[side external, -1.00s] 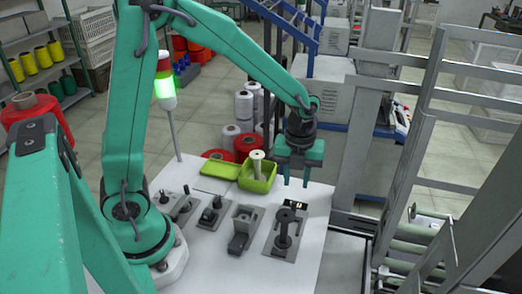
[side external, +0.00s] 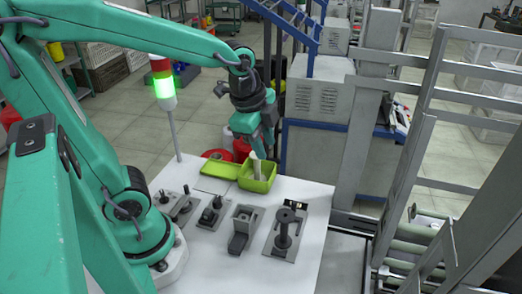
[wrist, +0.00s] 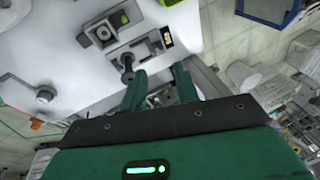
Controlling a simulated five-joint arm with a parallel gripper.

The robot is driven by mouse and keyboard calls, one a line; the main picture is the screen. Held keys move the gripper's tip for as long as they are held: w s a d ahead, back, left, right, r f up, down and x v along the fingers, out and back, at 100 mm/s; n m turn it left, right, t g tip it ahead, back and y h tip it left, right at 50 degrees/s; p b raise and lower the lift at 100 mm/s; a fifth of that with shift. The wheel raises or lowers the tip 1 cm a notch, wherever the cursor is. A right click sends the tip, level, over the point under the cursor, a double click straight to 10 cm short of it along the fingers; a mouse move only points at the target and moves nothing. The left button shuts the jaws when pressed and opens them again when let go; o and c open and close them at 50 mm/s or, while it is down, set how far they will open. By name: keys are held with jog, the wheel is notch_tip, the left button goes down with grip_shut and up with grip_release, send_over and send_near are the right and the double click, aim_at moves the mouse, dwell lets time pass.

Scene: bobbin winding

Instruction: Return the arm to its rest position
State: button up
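My arm reaches in from the left. My gripper (side external: 264,146) is in the air above and behind the green bin (side external: 259,187) at the back of the white table. In the wrist view, its two green fingers (wrist: 160,71) stand apart with nothing between them. A pale bobbin (side external: 256,171) stands in the green bin below the gripper, apart from the fingers as far as I can tell. A dark spindle (side external: 283,237) stands upright on a grey plate at the right of the table; it also shows in the wrist view (wrist: 126,67).
Several grey fixtures (side external: 243,222) stand in a row on the white table (side external: 212,262). A flat green tray (side external: 219,170) lies beside the bin. A signal lamp (side external: 164,88), lit green, rises on a pole near my arm. Grey machine frames stand to the right.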

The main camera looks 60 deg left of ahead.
jog(key=s+a+r+n+t, duration=0.1)
jog(key=s+r+n+t, duration=0.1)
jog(key=s+n, duration=0.5)
jog(key=shift+a+r+n, duration=0.35)
jog(key=shift+r+n, duration=0.55)
jog(key=shift+n, duration=1.5)
